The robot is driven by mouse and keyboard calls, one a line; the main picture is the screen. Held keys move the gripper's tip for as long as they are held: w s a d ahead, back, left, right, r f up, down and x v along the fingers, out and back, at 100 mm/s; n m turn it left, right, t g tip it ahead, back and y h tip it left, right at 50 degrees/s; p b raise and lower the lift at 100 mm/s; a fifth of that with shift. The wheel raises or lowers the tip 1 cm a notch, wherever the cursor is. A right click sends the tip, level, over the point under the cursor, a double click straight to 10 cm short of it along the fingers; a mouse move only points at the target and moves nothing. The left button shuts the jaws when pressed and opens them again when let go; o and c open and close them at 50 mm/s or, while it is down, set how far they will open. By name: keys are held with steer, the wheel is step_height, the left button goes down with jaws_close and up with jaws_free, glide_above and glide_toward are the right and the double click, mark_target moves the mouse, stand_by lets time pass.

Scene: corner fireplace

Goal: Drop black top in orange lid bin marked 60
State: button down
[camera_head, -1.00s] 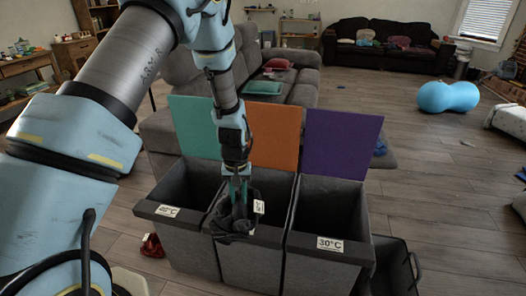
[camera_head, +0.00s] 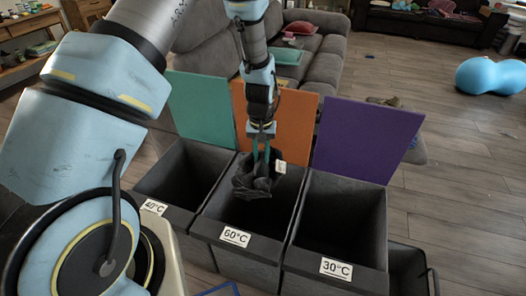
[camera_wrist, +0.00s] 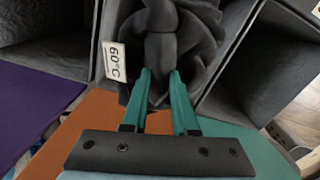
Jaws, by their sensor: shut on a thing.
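My gripper (camera_head: 262,157) is shut on the black top (camera_head: 254,182), which hangs bunched below the teal fingers. The top also shows between and beyond the fingers in the wrist view (camera_wrist: 170,45). A white tag reading 60°C (camera_wrist: 115,60) shows at the top's side. The top hangs over the mouth of the middle bin (camera_head: 215,222), which has an open orange lid (camera_head: 297,115) behind it and a 60°C label (camera_head: 235,237) on its front rim. I cannot tell how far the top reaches below the rim.
A bin with a teal lid (camera_head: 200,110), marked 40°C, stands directly left. A bin with a purple lid (camera_head: 368,140), marked 30°C, stands directly right. Both lids are open.

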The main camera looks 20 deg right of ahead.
step_height(320, 180, down, 12)
steer(key=b, duration=0.7)
steer(key=shift+r, duration=0.1)
steer(key=c, duration=0.6)
jaws_free()
steer(key=shift+r, duration=0.1)
